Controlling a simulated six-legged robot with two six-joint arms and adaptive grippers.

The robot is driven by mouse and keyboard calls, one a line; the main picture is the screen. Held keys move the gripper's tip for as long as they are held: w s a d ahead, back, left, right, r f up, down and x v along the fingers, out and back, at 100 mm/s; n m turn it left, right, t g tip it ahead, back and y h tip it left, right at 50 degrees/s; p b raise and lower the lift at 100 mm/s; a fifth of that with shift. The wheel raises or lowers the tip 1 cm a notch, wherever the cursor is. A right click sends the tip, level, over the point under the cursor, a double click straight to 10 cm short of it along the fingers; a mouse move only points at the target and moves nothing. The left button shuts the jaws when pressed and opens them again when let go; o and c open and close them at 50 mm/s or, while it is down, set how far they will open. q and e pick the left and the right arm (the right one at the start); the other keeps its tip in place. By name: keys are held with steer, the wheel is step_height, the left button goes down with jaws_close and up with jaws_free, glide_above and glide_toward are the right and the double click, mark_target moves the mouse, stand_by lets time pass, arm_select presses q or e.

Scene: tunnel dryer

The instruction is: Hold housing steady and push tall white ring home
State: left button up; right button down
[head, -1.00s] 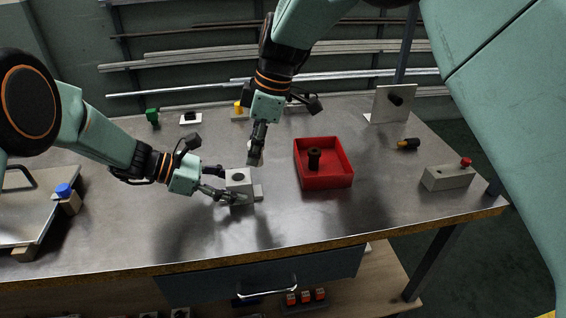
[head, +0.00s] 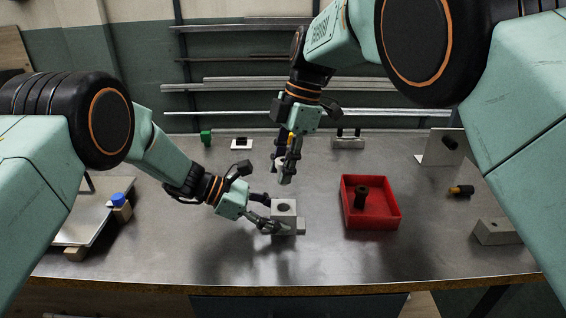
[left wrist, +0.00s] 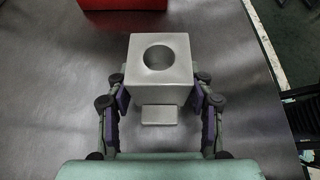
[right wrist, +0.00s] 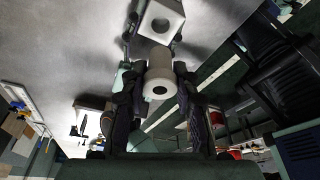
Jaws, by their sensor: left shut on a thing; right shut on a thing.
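The housing (head: 284,215) is a pale grey block with a round bore in its top and a small step at its side. It stands upright on the bench. My left gripper (head: 270,214) is shut on it from both sides; the left wrist view shows the housing (left wrist: 160,85) between the fingers, its bore empty. My right gripper (head: 284,170) is above and behind the housing. It is shut on the tall white ring (right wrist: 160,82), a cylinder with a centre hole. The ring is apart from the housing (right wrist: 162,20). In the head view the fingers partly hide the ring.
A red tray (head: 385,222) with a dark bushing (head: 360,198) stands right of the housing. A grey block (head: 497,232), a plate bracket (head: 436,150) and a yellow-and-black piece (head: 461,190) lie farther right. A blue-capped item (head: 120,203) is at the left. Bench in front is clear.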

steer(key=shift+f, duration=2.7)
steer(key=shift+f, duration=1.3)
steer(key=c, duration=0.9)
jaws_free()
steer(key=shift+c, duration=0.2)
steer(key=v, duration=1.2)
steer(key=shift+a, duration=0.1)
